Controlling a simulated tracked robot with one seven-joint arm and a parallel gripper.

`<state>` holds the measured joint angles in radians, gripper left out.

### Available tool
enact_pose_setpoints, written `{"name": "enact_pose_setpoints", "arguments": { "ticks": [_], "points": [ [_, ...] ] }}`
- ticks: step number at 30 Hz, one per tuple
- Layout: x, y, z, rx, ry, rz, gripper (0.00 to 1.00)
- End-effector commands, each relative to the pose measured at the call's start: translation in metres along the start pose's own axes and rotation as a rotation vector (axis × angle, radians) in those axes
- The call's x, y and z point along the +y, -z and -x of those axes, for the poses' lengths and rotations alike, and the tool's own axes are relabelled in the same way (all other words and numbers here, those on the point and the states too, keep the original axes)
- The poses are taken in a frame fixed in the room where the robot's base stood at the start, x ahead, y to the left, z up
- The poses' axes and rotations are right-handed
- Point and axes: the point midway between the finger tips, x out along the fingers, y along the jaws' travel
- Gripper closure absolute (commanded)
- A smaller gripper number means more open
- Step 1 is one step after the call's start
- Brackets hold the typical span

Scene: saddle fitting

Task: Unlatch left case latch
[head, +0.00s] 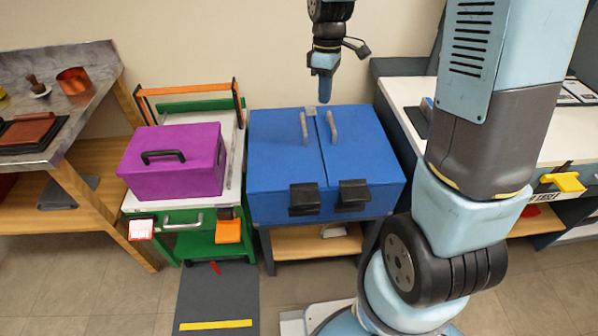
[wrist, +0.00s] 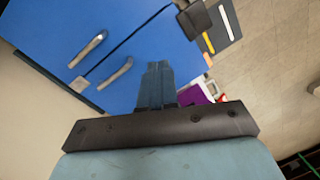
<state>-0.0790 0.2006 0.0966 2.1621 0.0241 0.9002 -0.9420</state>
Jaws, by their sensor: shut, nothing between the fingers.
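The blue case (head: 285,160) stands on a small table in the middle of the head view, its two lid halves lying shut. Its left black latch (head: 304,198) and right black latch (head: 353,194) sit on the front face near the top edge. My gripper (head: 324,98) points down over the back of the case, well apart from both latches. In the wrist view my gripper (wrist: 157,72) is shut and empty, with the blue case (wrist: 120,25) beyond it. One black latch (wrist: 196,18) shows near the top. I cannot tell the latches' catch state.
Two grey handles (head: 304,128) (head: 333,126) stand up from the lids. A purple box (head: 175,160) sits on a cart at left, with an orange rail (head: 190,89) behind it. A white-topped bench (head: 410,97) stands at right. A dark mat (head: 217,290) lies on the floor.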

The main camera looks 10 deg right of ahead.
Motion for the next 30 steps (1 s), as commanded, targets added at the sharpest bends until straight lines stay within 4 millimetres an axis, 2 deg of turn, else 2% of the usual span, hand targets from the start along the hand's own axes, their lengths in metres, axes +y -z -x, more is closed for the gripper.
{"name": "enact_pose_setpoints", "arguments": {
  "ticks": [1, 9, 15, 21, 30],
  "points": [
    [0.004, 0.008, -0.016, -0.015, 0.029, 0.042, 1.00],
    [0.018, 0.046, -0.091, -0.056, 0.157, 0.273, 1.00],
    [0.019, 0.062, -0.131, -0.066, 0.224, 0.388, 1.00],
    [0.019, 0.067, -0.145, -0.067, 0.248, 0.430, 1.00],
    [0.019, 0.067, -0.146, -0.067, 0.249, 0.432, 1.00]
  ]
}}
